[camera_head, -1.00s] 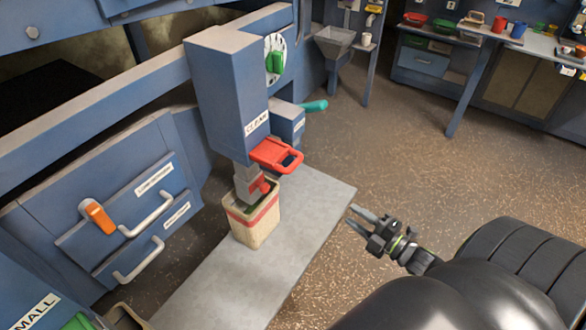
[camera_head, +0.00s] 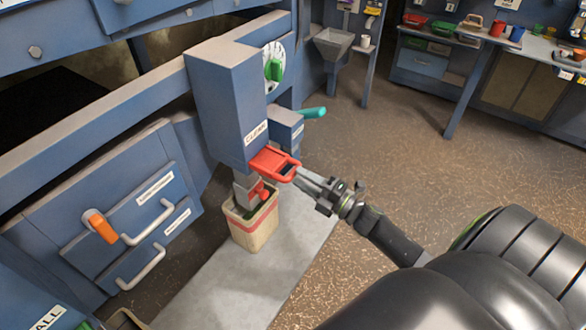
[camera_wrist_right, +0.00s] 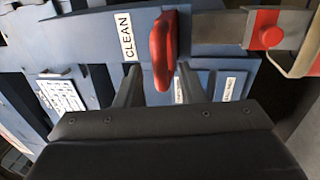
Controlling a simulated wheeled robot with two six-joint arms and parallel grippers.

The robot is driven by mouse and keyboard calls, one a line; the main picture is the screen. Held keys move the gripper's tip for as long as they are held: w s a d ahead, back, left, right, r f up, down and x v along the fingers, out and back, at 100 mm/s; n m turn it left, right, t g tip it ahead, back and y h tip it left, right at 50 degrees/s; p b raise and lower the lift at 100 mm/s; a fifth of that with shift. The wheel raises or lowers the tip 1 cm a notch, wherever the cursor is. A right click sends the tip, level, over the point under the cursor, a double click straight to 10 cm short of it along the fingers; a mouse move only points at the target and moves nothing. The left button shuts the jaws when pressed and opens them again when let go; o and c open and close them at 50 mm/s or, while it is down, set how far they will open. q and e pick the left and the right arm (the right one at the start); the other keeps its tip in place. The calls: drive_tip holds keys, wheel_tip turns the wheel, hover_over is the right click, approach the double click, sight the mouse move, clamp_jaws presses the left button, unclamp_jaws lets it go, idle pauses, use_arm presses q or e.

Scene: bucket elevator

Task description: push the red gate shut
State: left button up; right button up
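The red gate (camera_head: 272,162) sticks out from the lower front of the blue column marked CLEAN (camera_head: 228,105). Its looped handle points toward my right gripper (camera_head: 305,177). In the right wrist view the red handle (camera_wrist_right: 164,50) lies between and just ahead of the two spread fingertips of my right gripper (camera_wrist_right: 158,72). The gripper is open; whether a finger touches the handle I cannot tell. In the head view the fingertips partly overlap the handle's end. My left gripper is in neither view.
A beige bucket with a red band (camera_head: 254,222) stands under the grey spout (camera_head: 246,187) on a grey slab (camera_head: 225,285). A teal lever (camera_head: 313,112) and a green dial knob (camera_head: 273,69) are behind the gate. The floor to the right is open.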

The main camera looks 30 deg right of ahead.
sight(293, 171)
drive_tip(key=shift+p+x, duration=0.3)
drive_tip(key=shift+x, duration=1.55)
clamp_jaws()
